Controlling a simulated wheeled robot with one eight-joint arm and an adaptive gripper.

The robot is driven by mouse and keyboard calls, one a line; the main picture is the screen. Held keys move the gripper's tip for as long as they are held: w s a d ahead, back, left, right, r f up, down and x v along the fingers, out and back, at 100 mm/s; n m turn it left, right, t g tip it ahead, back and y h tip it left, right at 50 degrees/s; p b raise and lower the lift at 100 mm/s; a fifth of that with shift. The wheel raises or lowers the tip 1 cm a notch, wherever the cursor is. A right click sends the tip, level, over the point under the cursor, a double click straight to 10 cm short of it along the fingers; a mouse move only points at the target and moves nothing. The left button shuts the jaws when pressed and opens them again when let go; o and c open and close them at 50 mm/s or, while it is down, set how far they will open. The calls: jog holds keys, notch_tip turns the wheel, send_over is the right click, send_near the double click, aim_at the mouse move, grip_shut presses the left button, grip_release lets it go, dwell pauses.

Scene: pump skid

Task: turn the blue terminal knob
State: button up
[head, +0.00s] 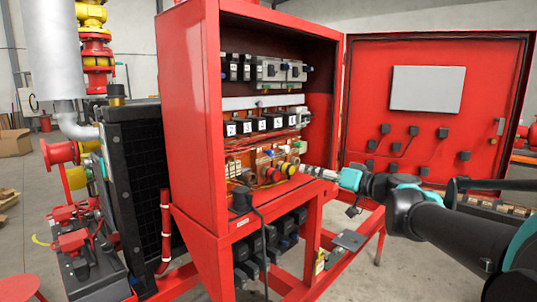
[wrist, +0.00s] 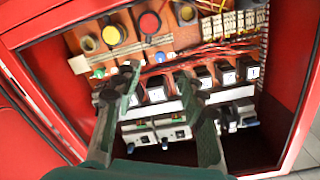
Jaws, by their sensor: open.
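In the head view my gripper (head: 318,172) reaches into the cabinet's lower right opening.
The red cabinet (head: 190,85) stands open, its door (head: 430,140) swung right. Inside are black relays (wrist: 228,74), loose red wires (wrist: 188,60), a yellow button (wrist: 111,35) and a red button (wrist: 150,22). Cabinet walls bound the space closely.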

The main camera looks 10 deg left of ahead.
aim_at(273, 154)
jog(key=shift+t, duration=0.3)
jog(key=x, duration=0.6)
jog(key=r+x, duration=0.1)
jog(key=x, duration=0.4)
jog(key=r+x, duration=0.1)
jog(key=x, duration=0.5)
jog(key=shift+w+a, duration=0.15)
jog(key=shift+w, duration=0.2)
grip_shut()
